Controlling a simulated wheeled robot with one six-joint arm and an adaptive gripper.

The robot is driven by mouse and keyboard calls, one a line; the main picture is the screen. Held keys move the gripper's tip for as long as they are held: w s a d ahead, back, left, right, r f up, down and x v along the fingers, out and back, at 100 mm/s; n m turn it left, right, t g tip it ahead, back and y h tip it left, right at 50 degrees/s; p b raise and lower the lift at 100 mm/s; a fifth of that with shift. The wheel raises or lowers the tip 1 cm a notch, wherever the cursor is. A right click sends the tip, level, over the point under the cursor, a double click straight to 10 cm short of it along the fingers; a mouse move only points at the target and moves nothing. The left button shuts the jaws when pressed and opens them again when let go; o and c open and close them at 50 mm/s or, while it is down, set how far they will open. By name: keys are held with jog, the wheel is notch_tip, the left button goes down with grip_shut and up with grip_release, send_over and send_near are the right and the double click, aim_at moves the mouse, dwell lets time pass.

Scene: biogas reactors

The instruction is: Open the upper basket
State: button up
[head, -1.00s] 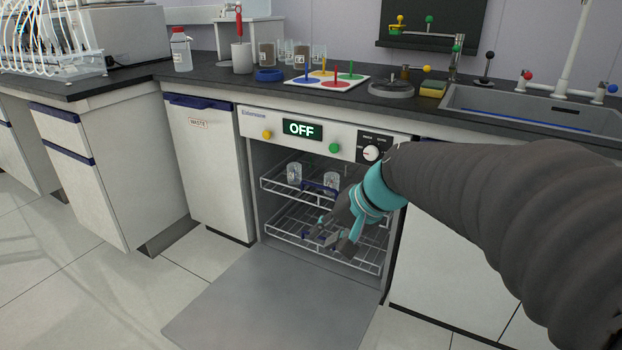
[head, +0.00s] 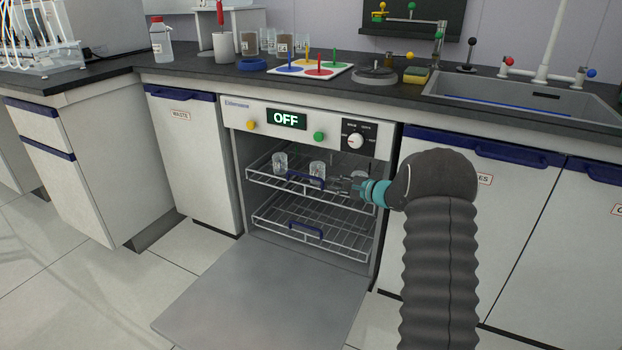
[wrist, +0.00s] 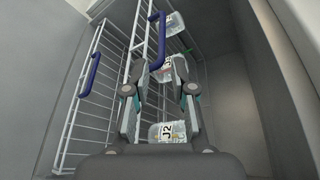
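The upper basket (head: 262,181) is a wire rack inside the open dishwasher, with a blue handle (head: 305,180) at its front. In the wrist view the upper handle (wrist: 158,42) lies ahead of my fingers, roughly in line with the gap between them. My gripper (head: 342,184) is at the upper basket's front, just right of the handle and apart from it. In the wrist view my gripper (wrist: 160,85) has its fingers spread, with nothing held between them. Glass beakers (head: 280,162) stand in the upper basket; one beaker (wrist: 168,132) shows beyond my fingers.
The lower basket (head: 270,226) with its blue handle (head: 306,230) sits below. The dishwasher door (head: 265,300) lies folded down in front. A control panel (head: 290,125) reading OFF is above the opening. Closed cabinets (head: 480,230) stand to the right.

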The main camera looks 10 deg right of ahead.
aim_at(314, 178)
jog(key=shift+m+t, duration=0.3)
jog(key=shift+m, duration=0.1)
jog(key=x, duration=0.4)
jog(key=d+f+p+x, duration=0.1)
jog(key=x, duration=0.9)
jog(key=shift+w+d+f, duration=0.3)
jog(key=shift+w, duration=0.05)
grip_shut()
